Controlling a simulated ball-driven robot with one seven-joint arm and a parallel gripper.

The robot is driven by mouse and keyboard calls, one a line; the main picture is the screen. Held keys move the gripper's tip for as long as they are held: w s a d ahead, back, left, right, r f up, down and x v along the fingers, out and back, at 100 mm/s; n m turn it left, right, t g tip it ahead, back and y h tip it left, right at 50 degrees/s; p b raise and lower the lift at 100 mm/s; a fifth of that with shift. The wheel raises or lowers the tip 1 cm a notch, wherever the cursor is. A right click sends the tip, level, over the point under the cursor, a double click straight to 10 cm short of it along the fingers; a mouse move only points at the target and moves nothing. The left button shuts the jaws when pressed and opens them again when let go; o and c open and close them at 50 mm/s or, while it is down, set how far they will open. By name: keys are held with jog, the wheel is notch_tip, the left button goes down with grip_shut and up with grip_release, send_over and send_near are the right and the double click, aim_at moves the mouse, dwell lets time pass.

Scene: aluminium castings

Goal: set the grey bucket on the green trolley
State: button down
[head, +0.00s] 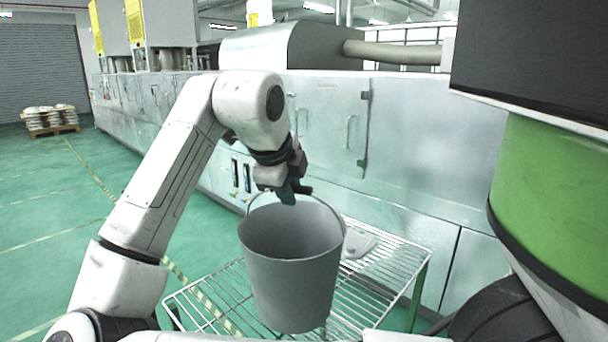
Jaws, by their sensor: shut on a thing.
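The grey bucket (292,275) is in the middle of the head view, upright and open at the top. My gripper (289,191) is above its far rim, shut on the bucket's thin wire handle (253,196). Part of the handle is hidden by the fingers. The green trolley (398,262) has a wire-rack top and a green leg at the right. The bucket appears over the rack and hides its middle. I cannot tell whether the bucket's base touches the wires or hangs above them.
A flat pale object (358,244) lies on the rack just right of the bucket. A long metal machine (415,150) with door handles stands behind the trolley. A loaded pallet (52,128) is far left. Green floor (45,215) at left is clear.

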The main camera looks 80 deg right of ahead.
jog(key=shift+w+d+f, duration=0.15)
jog(key=shift+w+f, duration=0.1)
jog(key=shift+f, duration=0.55)
jog(key=shift+w+d+f, duration=0.15)
jog(key=shift+w+f, duration=0.15)
jog(key=shift+f, duration=0.55)
jog(key=shift+w+d+f, duration=0.15)
jog(key=shift+w+f, duration=0.1)
jog(key=shift+f, duration=0.55)
jog(key=c, duration=1)
grip_release()
jog(key=shift+f, duration=0.15)
jog(key=shift+o, duration=0.2)
jog(key=v, duration=1.2)
